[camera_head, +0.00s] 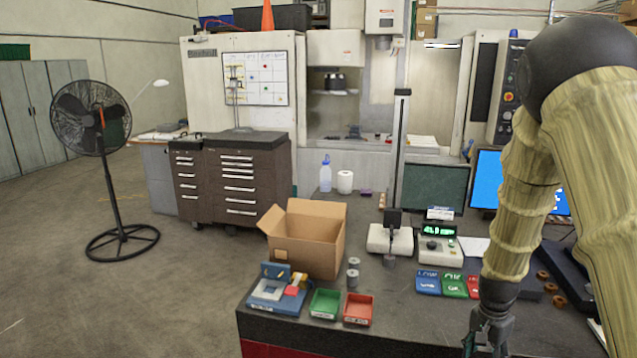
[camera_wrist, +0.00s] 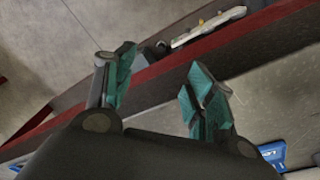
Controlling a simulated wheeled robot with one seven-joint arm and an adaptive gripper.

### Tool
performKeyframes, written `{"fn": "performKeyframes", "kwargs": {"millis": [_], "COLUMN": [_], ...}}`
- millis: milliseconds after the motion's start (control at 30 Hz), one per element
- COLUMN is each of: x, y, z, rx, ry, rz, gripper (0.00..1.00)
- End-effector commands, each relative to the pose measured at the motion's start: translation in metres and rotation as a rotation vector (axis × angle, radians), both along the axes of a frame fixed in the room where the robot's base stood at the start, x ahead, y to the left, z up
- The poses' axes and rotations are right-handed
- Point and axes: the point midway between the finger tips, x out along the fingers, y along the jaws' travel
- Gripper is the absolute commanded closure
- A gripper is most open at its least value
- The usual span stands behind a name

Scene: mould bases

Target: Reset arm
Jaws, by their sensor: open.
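My gripper (camera_head: 487,345) hangs low at the bottom right of the head view, in front of the table, with part of it cut off by the frame's lower edge. My arm, in a tan cover, comes down from the right. In the wrist view my gripper (camera_wrist: 160,95) shows two greenish finger pads spread apart. Nothing is between them; the table's red-edged side shows behind.
The dark table (camera_head: 420,320) holds an open cardboard box (camera_head: 306,252), a green bin (camera_head: 325,303), a red bin (camera_head: 358,309), a measuring device (camera_head: 389,238) and a digital readout (camera_head: 438,245). Flat coloured cards lie near my arm. A fan (camera_head: 113,190) stands on open floor at left.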

Motion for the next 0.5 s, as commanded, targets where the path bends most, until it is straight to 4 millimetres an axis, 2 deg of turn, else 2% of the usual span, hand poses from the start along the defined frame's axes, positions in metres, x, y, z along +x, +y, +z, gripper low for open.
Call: {"fn": "performKeyframes", "kwargs": {"millis": [33, 200, 400, 500], "x": [-0.012, -0.058, -0.125, -0.162], "y": [0.006, 0.03, 0.063, 0.08], "z": [-0.027, -0.11, -0.193, -0.227], "rx": [-0.005, -0.025, -0.028, -0.02], "ry": [0.014, 0.035, 0.053, 0.058], "rz": [0.036, 0.209, 0.423, 0.53], "gripper": [0.45, 0.45, 0.45, 0.45]}}
